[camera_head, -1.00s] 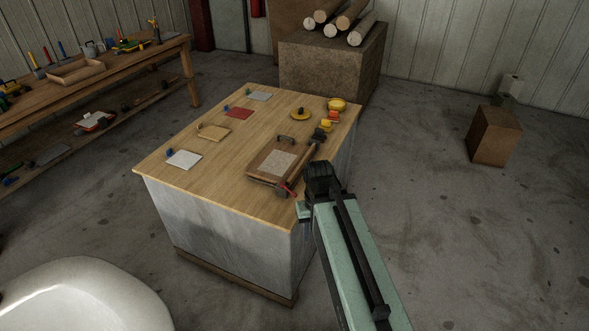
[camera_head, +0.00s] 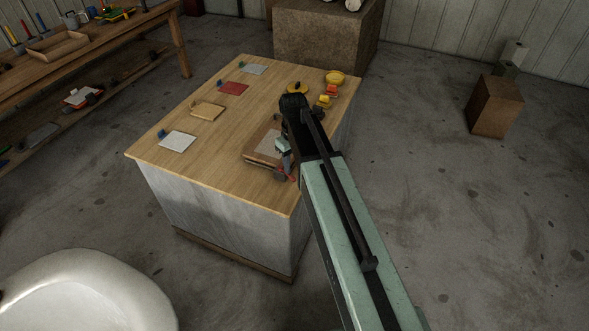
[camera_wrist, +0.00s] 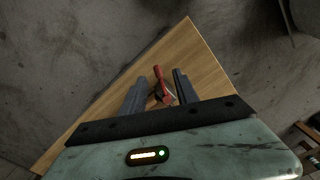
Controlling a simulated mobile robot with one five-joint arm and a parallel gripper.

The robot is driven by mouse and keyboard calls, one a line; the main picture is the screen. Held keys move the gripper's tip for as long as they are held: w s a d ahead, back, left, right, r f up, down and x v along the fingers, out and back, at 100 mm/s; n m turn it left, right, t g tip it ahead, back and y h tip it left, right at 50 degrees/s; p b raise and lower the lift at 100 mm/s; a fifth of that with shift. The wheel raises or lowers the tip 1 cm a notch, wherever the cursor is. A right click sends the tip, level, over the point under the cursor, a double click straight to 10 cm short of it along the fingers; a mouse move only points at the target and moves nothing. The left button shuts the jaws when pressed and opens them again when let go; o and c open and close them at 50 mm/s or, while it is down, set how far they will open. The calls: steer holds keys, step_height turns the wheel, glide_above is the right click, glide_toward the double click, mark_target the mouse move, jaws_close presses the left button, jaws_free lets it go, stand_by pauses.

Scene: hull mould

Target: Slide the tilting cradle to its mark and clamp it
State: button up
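The tilting cradle (camera_head: 256,152) is a brown board with a pale square pad, lying near the right front of the wooden table. My arm hides its right part in the head view. A red-handled clamp (camera_head: 292,178) shows at its front corner. In the wrist view the red lever (camera_wrist: 158,73) stands between the fingers of my gripper (camera_wrist: 160,80), with a grey metal part beside it. The fingers are apart and no grip on the lever shows. In the head view my gripper is mostly hidden behind the arm. I cannot make out the mark.
The wooden table (camera_head: 215,165) carries white, tan, red and grey squares on its left side. A workbench (camera_head: 90,65) is at the left, a brown box (camera_head: 496,107) on the floor at right.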

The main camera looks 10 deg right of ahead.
mark_target(293, 178)
steer(key=shift+w+r+n, duration=0.25)
steer(key=shift+w+n, duration=0.15)
steer(key=shift+w, duration=0.45)
steer(key=shift+s+f+b, duration=0.15)
steer(key=shift+f+b, duration=0.3)
steer(key=shift+b, duration=0.05)
step_height(293, 178, down, 7)
steer(key=b, duration=0.7)
steer(key=shift+f, duration=0.1)
jaws_close()
steer(key=shift+d, duration=0.25)
steer(key=shift+a, duration=0.15)
